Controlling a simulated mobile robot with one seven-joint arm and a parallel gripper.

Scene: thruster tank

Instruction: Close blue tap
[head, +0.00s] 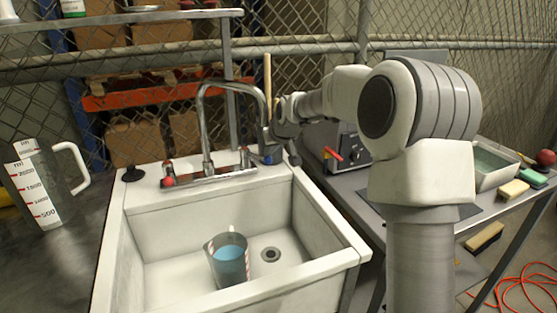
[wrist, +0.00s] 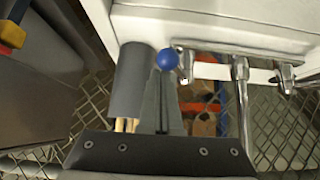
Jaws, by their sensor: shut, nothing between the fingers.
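The blue tap's round blue knob (wrist: 167,59) shows in the wrist view, just beyond my fingertips. Its lever reaches sideways from the right-hand valve (head: 246,157) of the chrome faucet (head: 206,120). My gripper (wrist: 164,76) is shut with nothing between its fingers, its tips right at the knob. I cannot tell whether they touch it. In the head view my gripper (head: 270,137) hangs over the sink's back right corner and partly hides the blue tap. The other tap has a red knob (head: 168,182). No stream of water is visible under the spout.
A grey cylinder (wrist: 134,82) with wooden handles stands beside my fingers. A measuring jug (head: 230,258) of blue liquid stands in the white sink (head: 165,250). A larger jug (head: 38,185) is on the left counter. A grey box (head: 335,147) and a tray (head: 490,165) are at right.

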